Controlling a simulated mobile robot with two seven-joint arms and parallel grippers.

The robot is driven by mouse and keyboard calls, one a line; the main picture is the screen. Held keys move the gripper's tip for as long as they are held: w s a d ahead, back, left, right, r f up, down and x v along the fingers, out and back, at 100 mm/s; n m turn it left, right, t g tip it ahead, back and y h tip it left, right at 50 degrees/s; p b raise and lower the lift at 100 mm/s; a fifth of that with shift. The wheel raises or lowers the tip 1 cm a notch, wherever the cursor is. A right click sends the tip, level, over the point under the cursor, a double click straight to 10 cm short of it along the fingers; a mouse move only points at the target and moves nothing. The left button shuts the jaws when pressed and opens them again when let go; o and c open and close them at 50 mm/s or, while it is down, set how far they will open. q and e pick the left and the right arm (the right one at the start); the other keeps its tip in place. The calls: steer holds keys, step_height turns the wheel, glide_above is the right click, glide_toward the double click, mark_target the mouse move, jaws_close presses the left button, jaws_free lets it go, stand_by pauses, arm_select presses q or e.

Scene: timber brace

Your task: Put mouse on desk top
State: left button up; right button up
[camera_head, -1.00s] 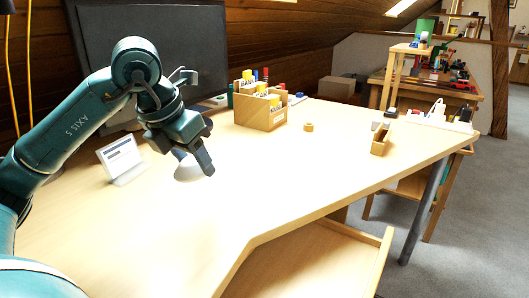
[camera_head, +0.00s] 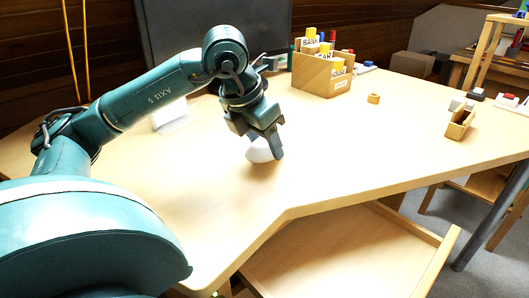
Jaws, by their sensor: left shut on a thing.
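My left gripper (camera_head: 266,143) points down over the desk top (camera_head: 330,165) and is shut on a white mouse (camera_head: 260,151). The mouse sits between the fingers, at or just above the desk surface; I cannot tell whether it touches. The fingers hide part of the mouse. The desk top around it is bare pale wood. My right gripper is not in view.
A wooden box with labelled blocks (camera_head: 322,77) stands at the back of the desk, near a dark monitor (camera_head: 200,35). A tape roll (camera_head: 374,98) and a small wooden holder (camera_head: 459,124) are to the right. A lower wooden tray (camera_head: 345,255) is in front.

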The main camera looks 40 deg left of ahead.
arm_select(q)
steer(key=shift+f, duration=0.8)
steer(key=shift+r, duration=0.1)
steer(key=o, duration=1)
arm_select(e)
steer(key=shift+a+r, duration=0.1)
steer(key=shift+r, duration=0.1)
